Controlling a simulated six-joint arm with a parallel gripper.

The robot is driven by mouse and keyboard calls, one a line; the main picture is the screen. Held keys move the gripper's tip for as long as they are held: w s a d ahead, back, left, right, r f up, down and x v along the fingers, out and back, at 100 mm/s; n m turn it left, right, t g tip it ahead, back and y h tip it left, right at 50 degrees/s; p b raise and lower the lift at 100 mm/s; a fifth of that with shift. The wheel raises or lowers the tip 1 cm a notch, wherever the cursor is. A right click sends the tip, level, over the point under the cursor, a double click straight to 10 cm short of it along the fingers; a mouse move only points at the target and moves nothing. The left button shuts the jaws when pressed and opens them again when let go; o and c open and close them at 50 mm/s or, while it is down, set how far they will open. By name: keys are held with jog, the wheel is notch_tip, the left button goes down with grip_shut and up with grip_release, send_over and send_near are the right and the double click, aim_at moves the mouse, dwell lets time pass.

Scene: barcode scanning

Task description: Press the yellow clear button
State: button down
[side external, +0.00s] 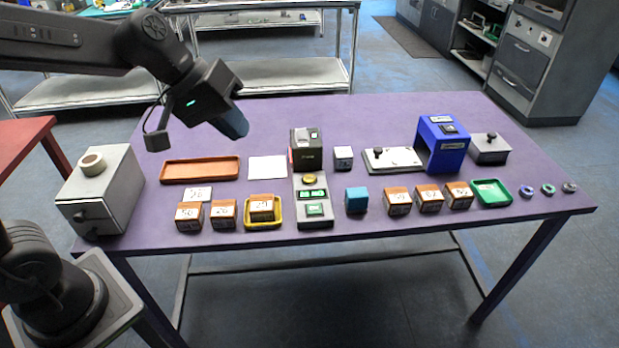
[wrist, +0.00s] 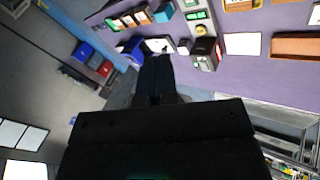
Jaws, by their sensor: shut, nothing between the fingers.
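The yellow button (side external: 309,180) is a round cap on a grey panel (side external: 315,224) at the middle of the purple table. Green-lit keys sit below it on the panel, and a dark box (side external: 306,158) stands behind it. In the wrist view the yellow button (wrist: 200,29) is small, near the top. My gripper (side external: 238,128) is shut and empty. It hangs in the air above the back left of the table, up and left of the button and well apart from it. Its closed fingers also show in the wrist view (wrist: 156,68).
A yellow tray (side external: 246,222) holding a numbered brown box stands just left of the panel. A blue cube (side external: 357,200) stands to its right. Further out are an orange tray (side external: 200,181), several brown boxes and a blue arch-shaped station (side external: 433,160). The table's back strip is clear.

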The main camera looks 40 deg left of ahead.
jog(key=w+f+n+h, duration=0.2)
jog(key=w+f+n, duration=0.15)
jog(key=w, duration=0.65)
jog(key=n+t, duration=0.2)
jog(key=n, duration=0.9)
send_over(309, 179)
notch_tip(309, 179, down, 13)
jog(key=shift+f+m, duration=0.15)
jog(key=shift+m, duration=0.1)
jog(key=shift+f, duration=4.4)
jog(key=shift+f, duration=0.1)
jog(key=shift+f, duration=0.3)
